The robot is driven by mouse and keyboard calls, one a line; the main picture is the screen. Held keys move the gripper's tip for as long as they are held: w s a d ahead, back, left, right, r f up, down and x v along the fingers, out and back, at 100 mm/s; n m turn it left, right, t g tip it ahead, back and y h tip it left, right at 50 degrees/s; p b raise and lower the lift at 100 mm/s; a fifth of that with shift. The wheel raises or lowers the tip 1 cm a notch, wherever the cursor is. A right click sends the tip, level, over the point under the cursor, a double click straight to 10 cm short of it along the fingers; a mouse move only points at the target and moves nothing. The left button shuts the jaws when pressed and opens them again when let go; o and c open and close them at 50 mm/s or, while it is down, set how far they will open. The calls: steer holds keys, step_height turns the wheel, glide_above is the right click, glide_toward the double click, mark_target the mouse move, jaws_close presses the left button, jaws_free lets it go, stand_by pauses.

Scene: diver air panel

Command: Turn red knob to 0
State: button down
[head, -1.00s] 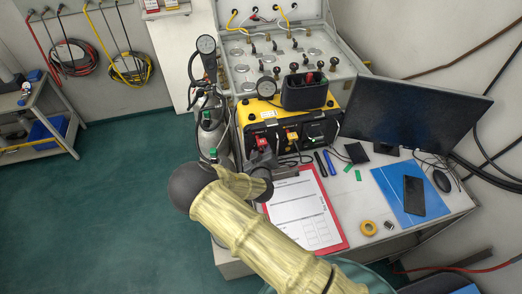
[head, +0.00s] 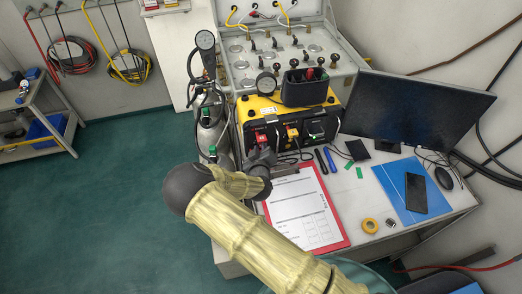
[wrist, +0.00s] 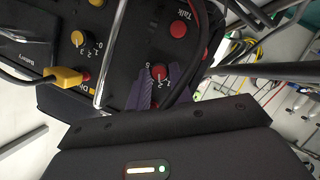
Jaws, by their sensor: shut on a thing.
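The red knob (wrist: 160,71) shows in the wrist view on the black front panel, with a white mark on its face and small white numerals beside it. I cannot tell for sure which numeral the mark points at. My gripper (wrist: 157,88) is shut on the red knob, its purple-grey fingers at the knob's lower side in the picture and hiding part of the dial. In the head view my gripper (head: 262,158) is at the lower left front of the yellow-and-black air panel (head: 268,108), and the knob cannot be made out behind it.
A yellow knob (wrist: 78,38), a red Talk button (wrist: 178,29) and a yellow plug (wrist: 66,77) with a cable are near the red knob. A metal bar (wrist: 109,55) crosses the panel front. A clipboard (head: 318,234) lies on the table below.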

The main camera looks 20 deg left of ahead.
steer(key=n+b, duration=0.1)
steer(key=b, duration=0.1)
steer(key=f+n+t+b, duration=0.1)
steer(key=b, duration=0.1)
steer(key=shift+s+a+h+b, duration=0.15)
steer(key=shift+h+b, duration=0.2)
steer(key=shift+h, duration=0.05)
steer(key=n+b, duration=0.1)
steer(key=b, duration=0.1)
steer(key=n+t+b, duration=0.1)
steer(key=b, duration=0.1)
steer(key=n+t+b, duration=0.1)
steer(key=b, duration=0.1)
steer(key=shift+f+n+h, duration=0.25)
steer(key=shift+n+h, duration=0.05)
steer(key=n+t+b, duration=0.1)
steer(key=n+b, duration=0.2)
steer(key=b, duration=0.1)
steer(key=shift+f, duration=0.1)
steer(key=shift+n+t+b, duration=0.6)
steer(key=shift+n+b, duration=0.6)
steer(key=shift+b, duration=0.25)
steer(key=shift+r, duration=0.2)
steer(key=c, duration=1.3)
jaws_free()
steer(key=shift+o, duration=0.2)
steer(key=shift+s, duration=0.1)
